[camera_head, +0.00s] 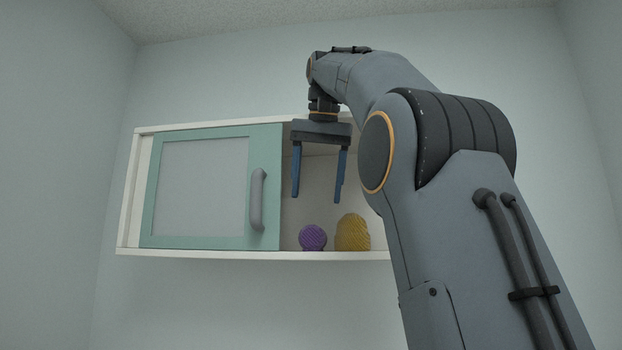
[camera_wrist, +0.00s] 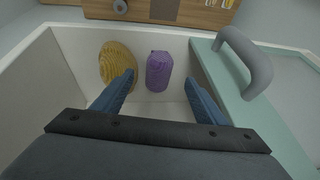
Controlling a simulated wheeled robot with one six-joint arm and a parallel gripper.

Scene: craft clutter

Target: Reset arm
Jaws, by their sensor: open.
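My gripper (camera_head: 318,199) hangs fingers-down in front of the open part of the wall cabinet, and its two blue fingers are apart with nothing between them. In the wrist view my gripper (camera_wrist: 158,86) points toward the cabinet's inside. A purple textured object (camera_head: 312,238) and a yellow ribbed object (camera_head: 352,233) stand side by side on the cabinet floor below the fingers. The wrist view shows the purple object (camera_wrist: 159,71) and the yellow object (camera_wrist: 117,63) beyond the fingertips, apart from them.
The white wall cabinet (camera_head: 210,256) has a teal-framed door panel (camera_head: 265,150) covering its left part, with a grey handle (camera_head: 257,200). My arm hides the cabinet's right end. In the wrist view a wooden piece of furniture (camera_wrist: 205,17) shows at the top.

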